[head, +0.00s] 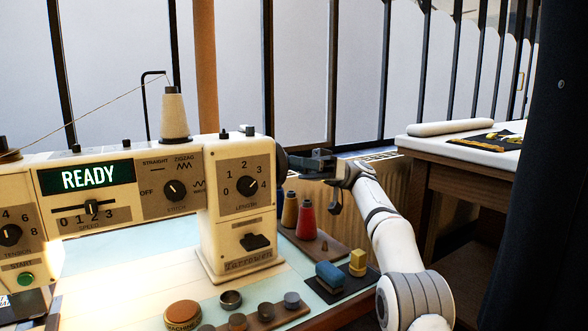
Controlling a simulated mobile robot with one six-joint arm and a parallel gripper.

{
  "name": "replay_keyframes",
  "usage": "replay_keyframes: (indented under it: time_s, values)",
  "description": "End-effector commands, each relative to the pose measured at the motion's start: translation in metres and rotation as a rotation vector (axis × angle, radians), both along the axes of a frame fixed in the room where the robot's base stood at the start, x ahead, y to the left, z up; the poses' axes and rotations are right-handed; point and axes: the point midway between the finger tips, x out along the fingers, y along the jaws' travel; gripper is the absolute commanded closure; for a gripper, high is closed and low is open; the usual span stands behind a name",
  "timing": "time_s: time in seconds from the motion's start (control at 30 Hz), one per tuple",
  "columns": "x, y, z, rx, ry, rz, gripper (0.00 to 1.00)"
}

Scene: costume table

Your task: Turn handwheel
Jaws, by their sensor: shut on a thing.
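The handwheel (281,169) is a dark wheel on the right end of the cream sewing machine (237,217). Only a thin dark edge of it shows, and the machine's body hides most of it. My gripper (305,163) reaches in from the right at the handwheel's height and is shut on it. The jaws are dark and small here, so the exact grip on the rim cannot be made out. The machine's display (88,177) reads READY.
Red and tan thread spools (306,220) stand just below my gripper. Blue and yellow blocks (329,275) sit on a dark mat near my arm. A cone of thread (174,115) stands on the machine. A second table (455,157) is at the right.

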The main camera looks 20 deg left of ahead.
Motion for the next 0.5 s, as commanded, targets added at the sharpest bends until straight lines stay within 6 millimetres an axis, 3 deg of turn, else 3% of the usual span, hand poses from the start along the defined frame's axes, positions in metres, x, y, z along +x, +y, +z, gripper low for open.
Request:
replay_keyframes:
  time_s: [0.47,0.5]
  values:
    - [-0.0006,0.0003,-0.0001,0.01,-0.008,0.002,0.86]
    - [-0.0007,0.0002,0.0,0.01,-0.008,0.002,0.6]
